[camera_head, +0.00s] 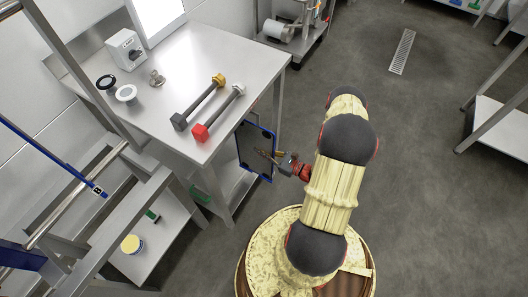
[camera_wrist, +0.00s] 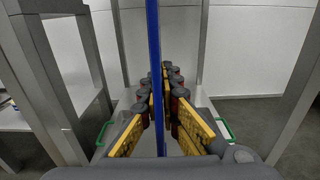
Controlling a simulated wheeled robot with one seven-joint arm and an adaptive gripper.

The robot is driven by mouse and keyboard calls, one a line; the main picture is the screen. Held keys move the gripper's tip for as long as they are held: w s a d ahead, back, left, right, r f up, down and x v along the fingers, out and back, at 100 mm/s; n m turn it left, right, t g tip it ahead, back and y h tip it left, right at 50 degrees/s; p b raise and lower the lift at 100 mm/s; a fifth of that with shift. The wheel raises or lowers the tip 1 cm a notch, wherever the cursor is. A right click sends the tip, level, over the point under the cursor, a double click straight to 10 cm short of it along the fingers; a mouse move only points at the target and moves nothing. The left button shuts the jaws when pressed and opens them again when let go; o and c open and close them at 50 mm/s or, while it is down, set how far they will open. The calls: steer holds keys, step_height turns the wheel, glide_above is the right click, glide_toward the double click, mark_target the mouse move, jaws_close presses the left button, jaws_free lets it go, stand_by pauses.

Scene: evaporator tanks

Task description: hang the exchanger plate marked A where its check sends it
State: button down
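A flat dark plate with a blue rim (camera_head: 248,144) is upright beside the steel table's right edge. In the wrist view its blue edge (camera_wrist: 155,45) runs vertically between my fingers. My gripper (camera_head: 272,158) has its fingers closed on the plate, one on each side; they also show in the wrist view (camera_wrist: 167,85). No letter can be read on this plate. At the left, a blue bar or plate edge (camera_head: 45,150) lies along a metal frame and ends in a small black-and-white tag (camera_head: 98,190), too small to read surely.
The steel table (camera_head: 225,60) carries a red-ended bar (camera_head: 218,115), a yellow-ended bar (camera_head: 198,102), a grey box (camera_head: 126,50), a screen (camera_head: 158,15) and two round pieces. A metal rack (camera_head: 115,225) stands front left. A cart (camera_head: 300,40) stands behind.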

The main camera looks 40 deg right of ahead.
mark_target(236, 139)
steer(key=shift+f+x, duration=0.25)
steer(key=shift+x, duration=1.6)
steer(key=shift+f+x, duration=0.3)
steer(key=shift+x, duration=1.55)
steer(key=shift+f+x, duration=0.25)
steer(key=shift+x, duration=1.55)
steer(key=c, duration=2)
jaws_free()
steer(key=shift+o, duration=0.2)
steer(key=shift+f, duration=0.1)
steer(key=v, duration=1.2)
